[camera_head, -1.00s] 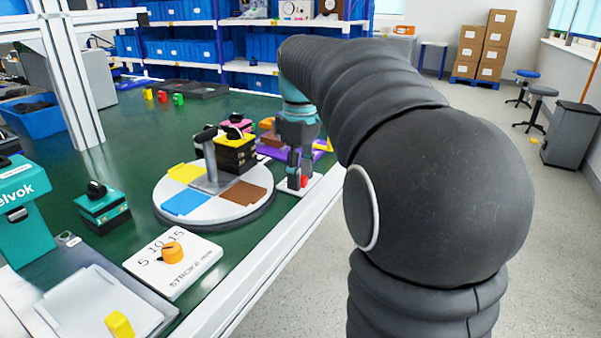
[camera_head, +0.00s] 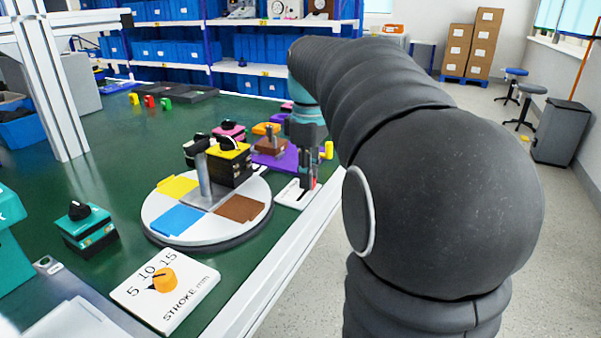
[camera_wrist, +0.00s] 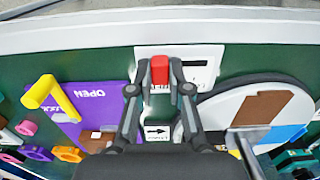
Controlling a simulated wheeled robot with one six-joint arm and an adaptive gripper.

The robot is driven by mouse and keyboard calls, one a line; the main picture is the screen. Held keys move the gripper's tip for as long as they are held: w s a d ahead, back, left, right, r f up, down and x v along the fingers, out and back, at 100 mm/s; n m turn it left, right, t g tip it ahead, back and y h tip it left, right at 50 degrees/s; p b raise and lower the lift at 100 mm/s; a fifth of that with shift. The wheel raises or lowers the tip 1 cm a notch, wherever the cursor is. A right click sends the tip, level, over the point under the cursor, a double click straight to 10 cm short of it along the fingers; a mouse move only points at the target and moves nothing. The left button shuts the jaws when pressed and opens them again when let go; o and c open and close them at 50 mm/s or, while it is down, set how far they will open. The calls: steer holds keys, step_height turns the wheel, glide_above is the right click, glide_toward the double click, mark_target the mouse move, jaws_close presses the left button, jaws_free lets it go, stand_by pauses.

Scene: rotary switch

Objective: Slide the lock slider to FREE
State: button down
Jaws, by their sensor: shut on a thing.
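The red lock slider (camera_wrist: 160,70) stands between the two fingertips of my gripper (camera_wrist: 160,76) in the wrist view. The fingers are shut on it. It sits toward the left part of a white plate (camera_wrist: 205,55), with a dark slot mark to its right. Lettering on the plate is partly covered by the slider and fingers, and I cannot read it. A white label with a black arrow (camera_wrist: 157,132) shows between the fingers. In the head view my gripper (camera_head: 308,187) points down at the white plate (camera_head: 287,197) by the table's edge.
A round turntable (camera_head: 165,222) with coloured panels and a post stands close to the left of the plate. A purple board (camera_head: 272,160) lies behind it. A white stroke dial plate (camera_head: 180,305) lies nearer. The table's front rail (camera_head: 262,290) runs beside the plate.

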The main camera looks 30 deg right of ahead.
steer(key=c, duration=1.1)
jaws_free()
steer(key=shift+w+d, duration=0.15)
steer(key=shift+d, duration=0.05)
steer(key=shift+a, duration=0.1)
step_height(320, 180, up, 12)
